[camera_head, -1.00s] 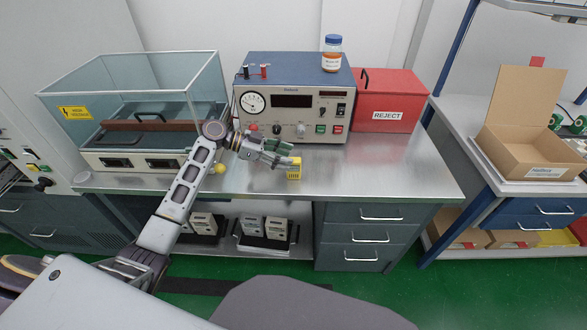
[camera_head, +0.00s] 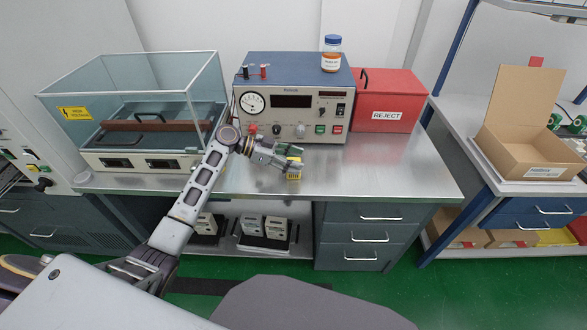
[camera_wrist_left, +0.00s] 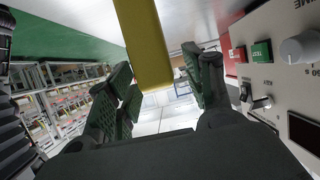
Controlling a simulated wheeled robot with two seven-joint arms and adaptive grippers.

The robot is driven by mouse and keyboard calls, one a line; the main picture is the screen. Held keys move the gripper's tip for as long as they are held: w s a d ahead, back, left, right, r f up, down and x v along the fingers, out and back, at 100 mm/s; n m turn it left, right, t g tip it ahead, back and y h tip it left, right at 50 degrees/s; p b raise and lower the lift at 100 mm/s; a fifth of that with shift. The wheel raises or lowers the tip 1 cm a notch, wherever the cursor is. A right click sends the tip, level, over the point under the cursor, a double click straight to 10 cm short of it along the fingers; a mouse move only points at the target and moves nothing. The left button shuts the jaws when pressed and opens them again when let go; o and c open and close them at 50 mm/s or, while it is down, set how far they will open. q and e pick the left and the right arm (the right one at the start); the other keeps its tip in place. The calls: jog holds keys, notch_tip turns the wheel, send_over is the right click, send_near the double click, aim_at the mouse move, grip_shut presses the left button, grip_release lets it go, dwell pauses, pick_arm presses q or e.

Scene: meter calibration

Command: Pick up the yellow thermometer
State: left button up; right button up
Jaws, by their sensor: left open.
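The yellow thermometer (camera_head: 294,174) is a small upright yellow block on the steel bench, in front of the tester. In the left wrist view the thermometer (camera_wrist_left: 146,45) is a yellow bar coming down from the top edge. The open green-padded fingers of my left gripper (camera_wrist_left: 162,85) stand to its left and right, with a visible gap on the right side. I cannot tell whether the left finger touches it. My right gripper is not in view.
The blue and cream tester (camera_head: 294,100) stands close behind the gripper, with a bottle (camera_head: 331,54) on top. A red reject box (camera_head: 390,102) is to its right. A clear-walled case (camera_head: 140,112) stands at left. The bench's right part (camera_head: 400,175) is clear.

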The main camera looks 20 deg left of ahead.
pick_arm(q)
jog(key=shift+x, duration=1.8)
grip_shut()
